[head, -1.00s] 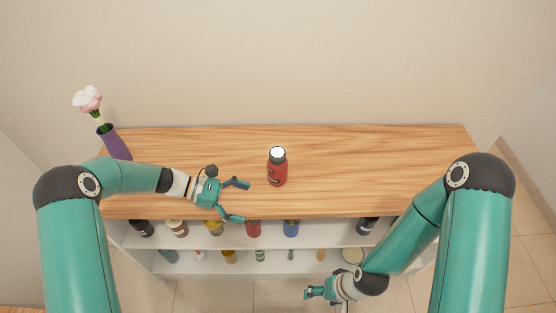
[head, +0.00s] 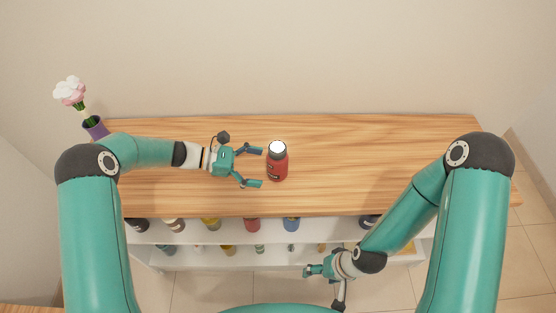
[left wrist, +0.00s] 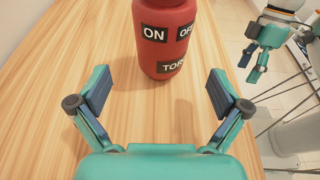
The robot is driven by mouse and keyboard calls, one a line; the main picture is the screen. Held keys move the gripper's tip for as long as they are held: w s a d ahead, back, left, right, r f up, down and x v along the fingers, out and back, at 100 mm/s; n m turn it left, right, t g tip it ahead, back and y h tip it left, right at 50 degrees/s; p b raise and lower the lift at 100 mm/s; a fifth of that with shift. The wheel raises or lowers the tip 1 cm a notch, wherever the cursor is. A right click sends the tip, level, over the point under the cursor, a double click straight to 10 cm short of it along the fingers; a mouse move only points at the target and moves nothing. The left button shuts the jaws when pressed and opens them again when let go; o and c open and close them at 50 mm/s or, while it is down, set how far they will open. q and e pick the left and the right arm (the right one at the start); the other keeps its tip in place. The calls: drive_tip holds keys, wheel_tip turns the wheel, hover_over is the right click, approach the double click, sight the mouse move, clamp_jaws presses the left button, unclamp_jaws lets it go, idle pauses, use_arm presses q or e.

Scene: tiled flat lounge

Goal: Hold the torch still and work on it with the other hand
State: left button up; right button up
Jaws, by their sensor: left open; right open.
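The torch (head: 277,164) is a red cylinder with a dark collar and a bright white top. It stands upright on the wooden counter top. In the left wrist view the torch (left wrist: 165,38) shows "ON", "OF" and "TOR" labels, partly cut off by the frame and its curve. My left gripper (head: 256,167) is open just left of the torch, its fingers pointing at it. In the left wrist view my left gripper (left wrist: 158,96) has nothing between its fingers, and the torch is just beyond them. My right gripper (head: 309,271) is open and empty, low in front of the shelves.
The wooden counter (head: 400,150) is clear to the right of the torch. A purple vase (head: 95,127) with pink and white flowers stands at its left end. Shelves (head: 190,238) below the front edge hold several bottles and small items. A wall rises behind.

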sight(270, 169)
use_arm(q)
drive_tip(key=b+x, duration=0.1)
drive_tip(key=x, duration=0.2)
drive_tip(key=shift+d+f, duration=0.15)
drive_tip(key=shift+d+b, duration=0.3)
drive_tip(key=shift+d, duration=0.2)
drive_tip(key=c, duration=1.2)
drive_tip(key=shift+o, duration=0.2)
